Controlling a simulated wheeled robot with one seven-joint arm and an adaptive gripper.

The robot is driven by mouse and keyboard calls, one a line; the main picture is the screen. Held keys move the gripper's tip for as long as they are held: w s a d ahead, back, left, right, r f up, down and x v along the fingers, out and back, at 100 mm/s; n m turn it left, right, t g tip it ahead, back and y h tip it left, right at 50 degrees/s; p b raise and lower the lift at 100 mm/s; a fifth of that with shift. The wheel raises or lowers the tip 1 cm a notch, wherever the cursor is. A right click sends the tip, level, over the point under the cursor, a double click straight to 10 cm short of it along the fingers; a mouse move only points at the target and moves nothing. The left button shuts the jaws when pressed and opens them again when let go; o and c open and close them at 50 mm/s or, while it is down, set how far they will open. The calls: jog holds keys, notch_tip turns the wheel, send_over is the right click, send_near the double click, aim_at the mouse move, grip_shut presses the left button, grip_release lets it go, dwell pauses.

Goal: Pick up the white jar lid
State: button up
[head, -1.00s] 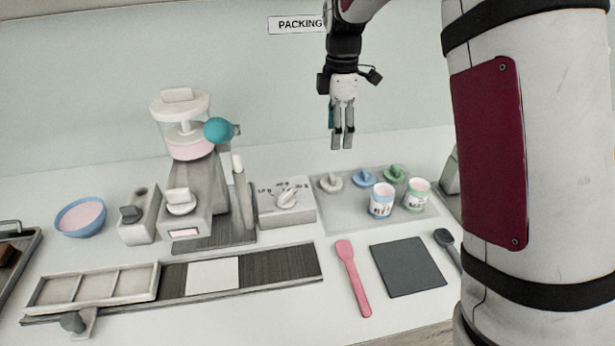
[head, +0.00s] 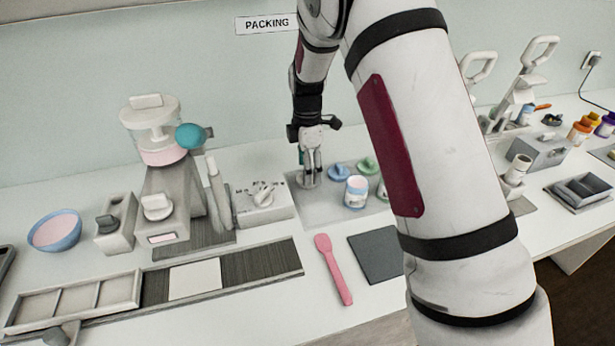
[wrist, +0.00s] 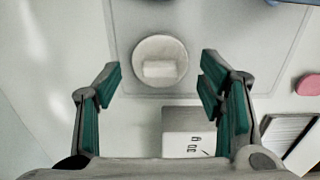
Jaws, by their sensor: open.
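The white jar lid (wrist: 160,60) is round with a raised bar-shaped handle and lies flat on the grey tray (wrist: 235,38) in the wrist view. In the head view the lid (head: 302,182) sits at the tray's left, partly hidden behind my fingers. My gripper (head: 312,172) is open and points down over the lid. In the wrist view my open gripper (wrist: 160,82) has one finger on each side of the lid, with nothing between the pads. I cannot tell how high the fingertips are above it.
A blue lid (head: 339,173), a green lid (head: 367,165) and a blue-banded jar (head: 356,193) stand to the right on the tray. A pink spatula (head: 333,268) lies in front.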

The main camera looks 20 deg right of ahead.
jog(key=shift+f, duration=1)
jog(key=c, duration=0.6)
